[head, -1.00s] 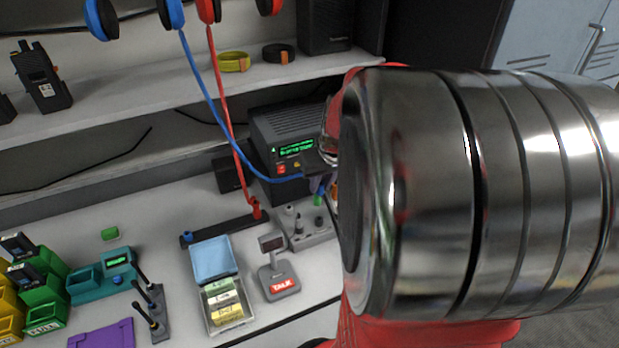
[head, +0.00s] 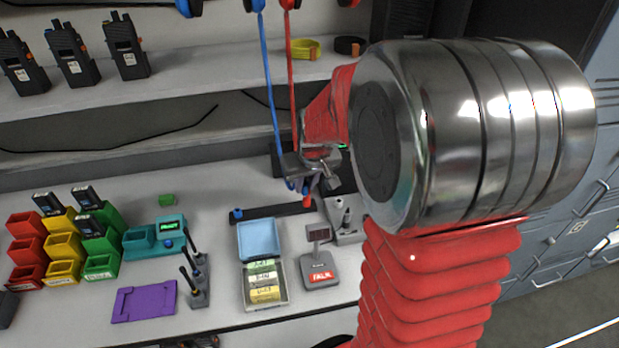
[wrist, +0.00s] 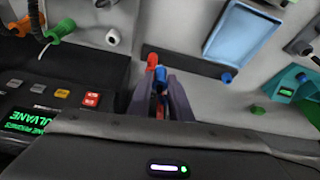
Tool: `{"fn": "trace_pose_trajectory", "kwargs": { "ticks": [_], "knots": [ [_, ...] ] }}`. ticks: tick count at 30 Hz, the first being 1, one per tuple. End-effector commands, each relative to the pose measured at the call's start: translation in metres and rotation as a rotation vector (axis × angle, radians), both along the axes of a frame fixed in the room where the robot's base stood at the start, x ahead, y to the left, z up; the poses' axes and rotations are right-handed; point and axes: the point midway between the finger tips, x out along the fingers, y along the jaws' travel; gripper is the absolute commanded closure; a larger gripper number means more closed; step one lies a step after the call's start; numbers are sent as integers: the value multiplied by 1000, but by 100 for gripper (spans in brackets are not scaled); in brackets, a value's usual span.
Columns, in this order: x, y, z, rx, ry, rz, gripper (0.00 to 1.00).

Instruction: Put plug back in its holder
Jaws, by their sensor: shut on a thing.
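My gripper (head: 314,182) is shut on a blue plug (wrist: 160,78), partly hidden between the fingers. A blue cable (head: 272,95) runs from it up to the blue headset. The dark holder bar (head: 268,212) lies on the desk, below and left of my gripper. Its left end has an empty-looking blue holder (head: 237,214), also seen in the wrist view (wrist: 224,76). A red plug (head: 307,202) stands at its right end, just below my gripper in the picture. The held plug appears above the bar; contact is unclear.
The radio box, with its lit panel (wrist: 28,122), is behind my gripper. A grey box with knobs (head: 343,222) stands right of the bar. A blue-lidded case (head: 260,240) and a small display stand (head: 320,268) are in front. The red cable (head: 291,80) hangs close by.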

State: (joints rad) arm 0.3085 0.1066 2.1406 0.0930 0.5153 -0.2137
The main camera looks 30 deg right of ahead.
Motion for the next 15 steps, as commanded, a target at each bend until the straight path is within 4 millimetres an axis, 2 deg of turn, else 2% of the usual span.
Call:
{"fn": "trace_pose_trajectory", "kwargs": {
  "ticks": [1, 9, 12, 15],
  "knots": [
    [8, 16, -5, 0, 2, 24, 96],
    [42, 96, -28, 2, -3, 117, 96],
    [49, 120, -35, 4, -6, 144, 96],
    [53, 137, -40, 5, -8, 162, 96]
  ]
}}
